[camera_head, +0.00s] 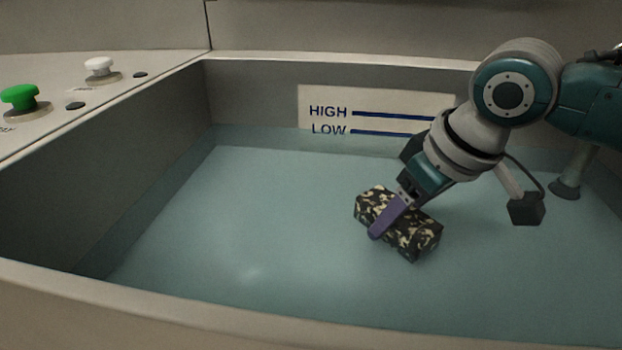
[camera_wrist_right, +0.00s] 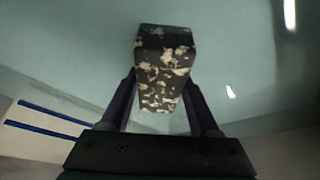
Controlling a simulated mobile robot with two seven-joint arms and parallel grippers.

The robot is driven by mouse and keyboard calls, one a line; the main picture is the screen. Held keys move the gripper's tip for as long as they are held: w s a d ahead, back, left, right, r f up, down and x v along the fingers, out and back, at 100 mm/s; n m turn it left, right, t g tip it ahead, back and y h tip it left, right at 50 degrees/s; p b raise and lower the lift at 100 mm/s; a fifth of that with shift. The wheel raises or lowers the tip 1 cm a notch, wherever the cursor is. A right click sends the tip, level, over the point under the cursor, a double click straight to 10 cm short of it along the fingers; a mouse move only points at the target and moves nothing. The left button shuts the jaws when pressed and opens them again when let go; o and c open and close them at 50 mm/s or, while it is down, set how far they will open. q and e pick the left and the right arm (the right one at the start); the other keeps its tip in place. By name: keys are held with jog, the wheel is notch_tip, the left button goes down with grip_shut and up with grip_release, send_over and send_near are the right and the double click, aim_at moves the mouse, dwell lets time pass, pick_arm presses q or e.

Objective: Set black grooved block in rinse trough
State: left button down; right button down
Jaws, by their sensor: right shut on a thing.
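The black block (camera_head: 416,238), mottled with cream patches, is in my right gripper (camera_head: 376,234), over or in the water of the rinse trough (camera_head: 230,240). I cannot tell if it touches the water or the floor. The finger crosses the block's middle, where a groove may lie hidden. In the right wrist view the block (camera_wrist_right: 163,75) sits between the two fingers of the right gripper (camera_wrist_right: 160,100). My left gripper is not in view.
A green button (camera_head: 20,97) and a white button (camera_head: 100,66) stand on the ledge at the left. A level plate (camera_head: 330,98) marked HIGH and LOW is on the back wall. A grey fitting (camera_head: 572,175) stands at the right. The left part of the trough is clear.

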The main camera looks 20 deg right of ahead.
aim_at(393, 238)
jog(key=shift+f+b, duration=0.7)
jog(key=shift+f, duration=1.25)
jog(key=shift+f, duration=0.1)
jog(key=shift+c, duration=0.6)
grip_release()
jog(key=p+v, duration=0.5)
jog(key=v, duration=0.6)
jog(key=shift+w+d, duration=0.1)
jog(key=shift+s+r, duration=0.3)
jog(key=shift+r, duration=0.25)
